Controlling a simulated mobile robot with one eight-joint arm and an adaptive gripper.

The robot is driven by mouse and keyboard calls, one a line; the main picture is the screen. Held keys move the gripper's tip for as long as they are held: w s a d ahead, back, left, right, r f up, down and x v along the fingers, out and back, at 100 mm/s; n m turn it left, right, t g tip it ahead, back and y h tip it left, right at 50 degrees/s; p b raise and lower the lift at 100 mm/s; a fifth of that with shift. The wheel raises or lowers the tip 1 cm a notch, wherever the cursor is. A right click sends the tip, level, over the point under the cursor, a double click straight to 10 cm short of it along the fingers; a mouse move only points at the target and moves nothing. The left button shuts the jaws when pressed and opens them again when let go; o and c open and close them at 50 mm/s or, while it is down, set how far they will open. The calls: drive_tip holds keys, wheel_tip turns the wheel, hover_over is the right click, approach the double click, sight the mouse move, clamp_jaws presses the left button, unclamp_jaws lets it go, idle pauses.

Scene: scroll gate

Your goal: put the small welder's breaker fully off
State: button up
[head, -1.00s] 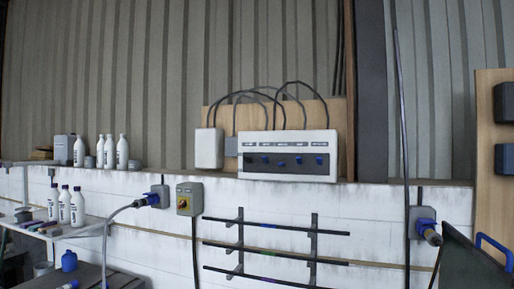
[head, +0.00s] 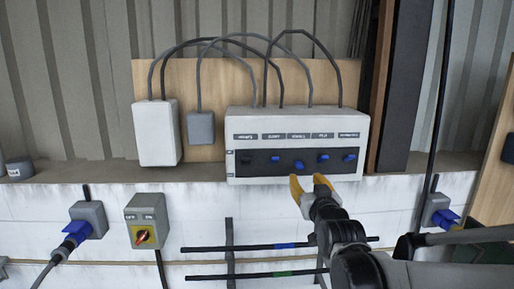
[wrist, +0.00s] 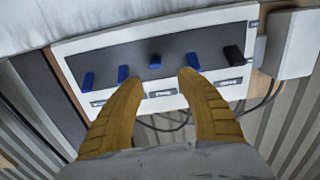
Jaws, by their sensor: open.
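The white breaker box (head: 235,120) hangs on a wooden board, with a row of small levers on its dark panel and labels too blurred to read, so I cannot tell which is the small welder's. The far-left lever (head: 246,159) is black; the others are blue. The middle lever (head: 299,166) sits lower than its neighbours. My gripper (head: 309,183) is open and empty, its yellow fingertips at the box's lower edge. In the wrist view, which is turned over, the fingertips (wrist: 160,79) lie either side of the middle lever (wrist: 155,60); I see no clear contact.
A white box (head: 155,133) and a small grey box (head: 200,128) are left of the breaker box, with dark cables arching above. A rotary switch (head: 145,222) and a blue plug (head: 76,232) are lower left. Horizontal rods (head: 230,248) run below.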

sight(301, 166)
drive_tip(key=w, duration=0.3)
drive_tip(key=w+p, duration=0.1)
drive_tip(key=w, duration=0.2)
drive_tip(key=w+d+p, duration=0.1)
drive_tip(key=w, duration=0.3)
drive_tip(key=shift+r, duration=0.2)
drive_tip(key=shift+w+a, duration=0.1)
clamp_jaws()
